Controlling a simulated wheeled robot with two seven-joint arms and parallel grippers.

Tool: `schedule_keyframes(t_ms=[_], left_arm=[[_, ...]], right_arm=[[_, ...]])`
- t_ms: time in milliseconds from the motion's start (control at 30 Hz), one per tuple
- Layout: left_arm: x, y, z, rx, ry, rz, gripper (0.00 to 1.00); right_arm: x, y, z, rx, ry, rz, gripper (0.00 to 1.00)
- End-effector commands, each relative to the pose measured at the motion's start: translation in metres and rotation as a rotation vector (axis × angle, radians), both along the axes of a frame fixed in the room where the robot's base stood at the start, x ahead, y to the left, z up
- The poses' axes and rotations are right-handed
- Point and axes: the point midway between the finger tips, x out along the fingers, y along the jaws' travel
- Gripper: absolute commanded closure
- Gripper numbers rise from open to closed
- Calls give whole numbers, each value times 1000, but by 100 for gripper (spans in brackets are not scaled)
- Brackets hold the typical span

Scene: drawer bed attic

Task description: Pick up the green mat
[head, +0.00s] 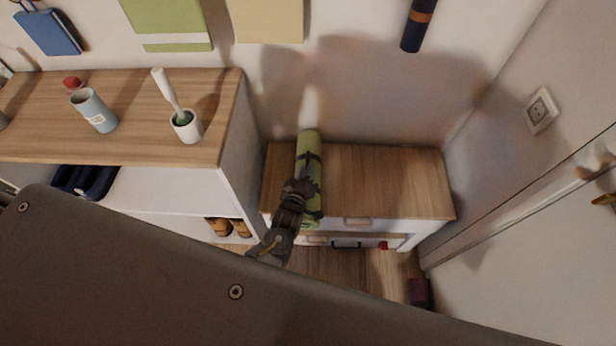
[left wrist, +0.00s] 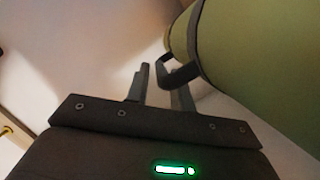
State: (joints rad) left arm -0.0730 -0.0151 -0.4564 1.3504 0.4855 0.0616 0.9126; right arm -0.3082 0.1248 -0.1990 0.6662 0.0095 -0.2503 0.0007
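The green mat (head: 309,143) is a rolled cylinder with dark straps. It lies on the low wooden-topped cabinet, running from the wall toward its front edge. My left gripper (head: 303,185) is over the mat in the head view and hides part of its middle. In the left wrist view the mat (left wrist: 255,55) fills the upper right, with a dark strap around it. My right gripper is out of view.
The low cabinet (head: 385,180) has bare top to the right of the mat. A taller cabinet (head: 130,140) on the left carries a grey-blue cup (head: 93,110) and a white brush holder (head: 186,127). A wall with a socket (head: 540,111) bounds the right side.

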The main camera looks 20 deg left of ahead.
Motion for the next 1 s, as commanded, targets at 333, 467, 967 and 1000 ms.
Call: schedule_keyframes(t_ms=[333,467,967,1000], left_arm=[[13,1,-3,1,1,0,76],[13,1,-3,0,1,1,88],[13,1,-3,0,1,1,100],[13,1,-3,1,1,0,100]], right_arm=[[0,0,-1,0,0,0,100],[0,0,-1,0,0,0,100],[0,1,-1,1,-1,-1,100],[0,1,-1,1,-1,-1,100]])
